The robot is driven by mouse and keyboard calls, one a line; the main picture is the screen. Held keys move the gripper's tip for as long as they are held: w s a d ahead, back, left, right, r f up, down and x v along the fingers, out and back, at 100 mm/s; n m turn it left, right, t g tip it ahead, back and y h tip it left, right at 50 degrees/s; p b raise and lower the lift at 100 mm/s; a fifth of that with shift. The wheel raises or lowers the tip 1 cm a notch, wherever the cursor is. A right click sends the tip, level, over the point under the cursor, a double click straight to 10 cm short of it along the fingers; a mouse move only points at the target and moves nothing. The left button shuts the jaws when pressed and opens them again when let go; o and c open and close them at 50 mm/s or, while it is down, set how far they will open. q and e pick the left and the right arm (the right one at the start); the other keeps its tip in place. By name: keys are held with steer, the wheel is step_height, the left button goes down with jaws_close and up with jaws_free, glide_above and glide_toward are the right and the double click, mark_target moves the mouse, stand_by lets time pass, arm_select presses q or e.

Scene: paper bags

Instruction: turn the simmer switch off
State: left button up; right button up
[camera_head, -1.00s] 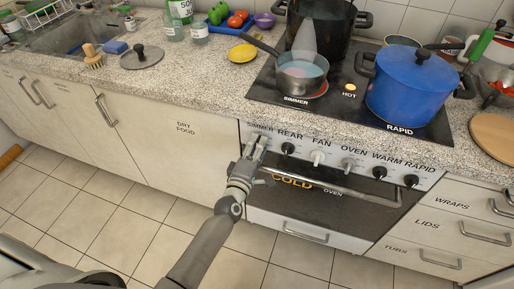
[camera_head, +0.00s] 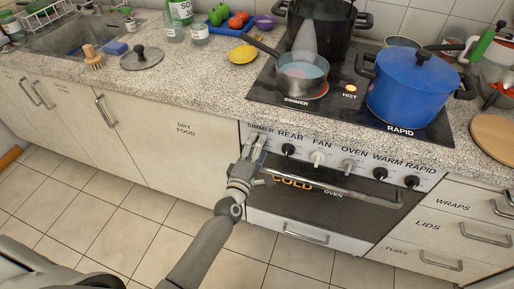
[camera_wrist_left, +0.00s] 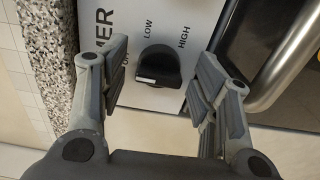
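The simmer switch (camera_wrist_left: 158,66) is a black knob at the left end of the stove's front panel. In the wrist view it sits between the fingers of my left gripper (camera_wrist_left: 161,85), which is open with a gap on each side of the knob. A white mark shows on the knob's lower left. LOW and HIGH are printed around it, and the lettering on its left is partly covered by a finger. In the head view my left gripper (camera_head: 254,146) is at the panel under the SIMMER label (camera_head: 260,128) and hides the knob. My right gripper is not in view.
A small pan (camera_head: 302,76) stands on the simmer burner, and a blue pot (camera_head: 410,84) on the rapid one. The HOT light (camera_head: 350,88) glows. The oven handle bar (camera_head: 340,189) runs below the knobs, close to my left gripper. The floor in front is clear.

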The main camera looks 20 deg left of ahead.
arm_select(q)
steer(key=s, duration=1.2)
steer(key=shift+a, duration=0.2)
stand_by(0.4)
steer(key=s+f+m+g+h+p, duration=0.1)
steer(key=s+f+m+g, duration=0.45)
steer(key=f, duration=0.95)
steer(key=s+f+m+g, duration=0.3)
steer(key=s+f+m, duration=0.4)
steer(key=f, duration=0.8)
steer(key=s+a+f+m+g, duration=0.2)
steer(key=s+f, duration=0.2)
steer(key=s, duration=0.5)
steer(key=s+a+f+m+g+y, duration=0.1)
steer(key=s+a+f+m+g, duration=0.1)
steer(key=s+f, duration=0.3)
steer(key=s+a+f+m+g+p, duration=0.1)
steer(key=s+a+f+m+g, duration=0.1)
steer(key=s, duration=1)
step_height(320, 180, down, 3)
steer(key=shift+s+r+m+g+y, duration=0.1)
steer(key=shift+s+m+g+y, duration=0.25)
steer(key=shift+m+g, duration=0.7)
